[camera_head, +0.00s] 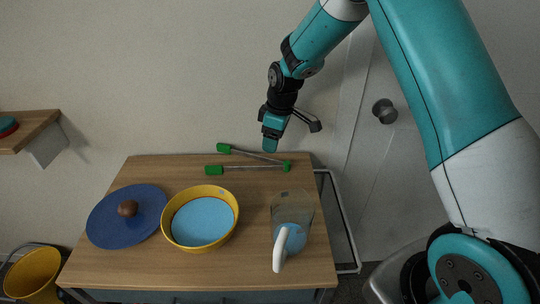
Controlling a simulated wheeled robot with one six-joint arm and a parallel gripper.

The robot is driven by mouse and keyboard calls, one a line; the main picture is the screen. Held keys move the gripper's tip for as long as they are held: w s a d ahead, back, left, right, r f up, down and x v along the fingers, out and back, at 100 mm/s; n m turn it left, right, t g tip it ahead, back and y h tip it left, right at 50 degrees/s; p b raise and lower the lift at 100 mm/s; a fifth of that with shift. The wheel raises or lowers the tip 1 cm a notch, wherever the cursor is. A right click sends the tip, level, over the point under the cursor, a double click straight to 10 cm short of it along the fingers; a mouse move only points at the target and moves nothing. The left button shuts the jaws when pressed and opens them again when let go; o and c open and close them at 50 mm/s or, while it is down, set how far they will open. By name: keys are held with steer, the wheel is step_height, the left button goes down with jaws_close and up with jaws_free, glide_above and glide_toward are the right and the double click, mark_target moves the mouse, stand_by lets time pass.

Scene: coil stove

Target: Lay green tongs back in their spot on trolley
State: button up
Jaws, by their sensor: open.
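The green tongs (245,168) lie at the back of the wooden trolley top (150,262). Their two thin arms spread apart toward the left and end in green tips, and their green hinge end is at the right. My gripper (288,139) is open and empty above the back edge of the trolley, near the hinge end of the tongs. It looks apart from them, though the exact height is hard to tell. No marked spot for the tongs shows on the trolley.
On the trolley stand a blue lid (108,226) with a brown knob, a yellow bowl (231,222) with light blue contents, and a clear jug (305,205) with a white handle. A wall shelf (30,128) is at left, a yellow bucket (35,272) below. A door with a knob (384,110) is at right.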

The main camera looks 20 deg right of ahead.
steer(key=s+a+r+m+y, duration=0.1)
steer(key=s+a+r, duration=0.3)
steer(key=s+r, duration=0.3)
steer(key=s+a+r, duration=0.4)
steer(key=s+r, duration=0.2)
steer(key=r, duration=0.1)
steer(key=s+a+r+m+y, duration=0.1)
steer(key=s+a, duration=0.1)
steer(key=s, duration=0.7)
steer(key=s+a+r+g, duration=0.1)
steer(key=s+r, duration=0.1)
steer(key=s, duration=0.8)
steer(key=shift+a+r+m+y, duration=0.15)
steer(key=shift+a+m+y, duration=0.25)
steer(key=shift+s, duration=0.1)
